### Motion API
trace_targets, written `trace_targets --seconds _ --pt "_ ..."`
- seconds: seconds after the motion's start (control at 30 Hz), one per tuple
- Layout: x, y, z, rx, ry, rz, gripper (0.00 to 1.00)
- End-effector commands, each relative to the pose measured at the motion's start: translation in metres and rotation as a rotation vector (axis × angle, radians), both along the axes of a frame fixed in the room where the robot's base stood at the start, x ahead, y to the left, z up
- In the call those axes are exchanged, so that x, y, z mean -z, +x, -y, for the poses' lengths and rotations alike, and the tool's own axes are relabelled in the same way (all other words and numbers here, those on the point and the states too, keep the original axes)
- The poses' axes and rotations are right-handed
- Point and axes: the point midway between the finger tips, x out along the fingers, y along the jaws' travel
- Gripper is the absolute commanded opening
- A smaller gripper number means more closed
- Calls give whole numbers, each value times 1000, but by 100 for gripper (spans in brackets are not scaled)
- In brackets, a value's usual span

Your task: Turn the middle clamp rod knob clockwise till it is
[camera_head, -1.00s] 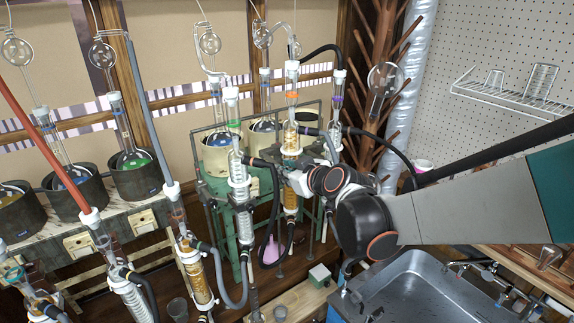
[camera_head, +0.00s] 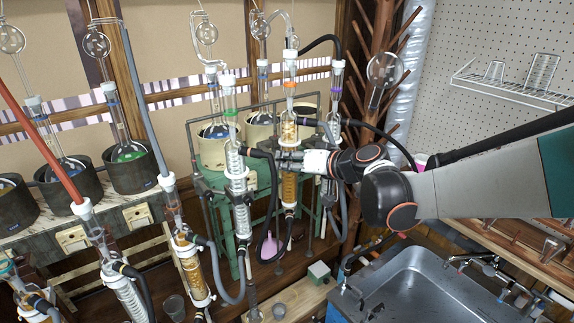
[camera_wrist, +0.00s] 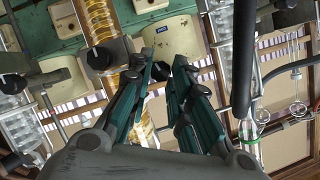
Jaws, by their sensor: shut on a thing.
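My gripper (camera_head: 290,161) reaches from the right to the glass columns on the green stand in the head view. In the wrist view its two green fingers (camera_wrist: 166,68) close around a small dark knob (camera_wrist: 161,72), which they partly cover. A second black clamp knob (camera_wrist: 100,57) stands to the left in front of the amber column, clear of the fingers. The amber column (camera_head: 289,187) with its orange collar stands just behind the fingers in the head view. The held knob is hidden there, and its turn angle cannot be read.
A clear-coil column (camera_head: 236,165) stands close left of my gripper. Black hoses (camera_head: 268,200) hang around the columns. A metal sink (camera_head: 420,285) lies below my arm, and a wooden peg rack (camera_head: 375,60) stands behind it. Flasks in dark heaters (camera_head: 133,170) line the left.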

Motion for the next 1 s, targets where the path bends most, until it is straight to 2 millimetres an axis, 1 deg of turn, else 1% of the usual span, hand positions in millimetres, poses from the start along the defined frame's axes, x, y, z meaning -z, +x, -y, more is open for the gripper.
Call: trace_targets --seconds 0.2,0.4,0.63,1.0 --pt "3 2 2 2 133 -88 0" --pt "2 2 2 1 218 -145 0" --pt "2 2 3 2 266 -178 0" --pt "2 2 2 1 276 -185 0"
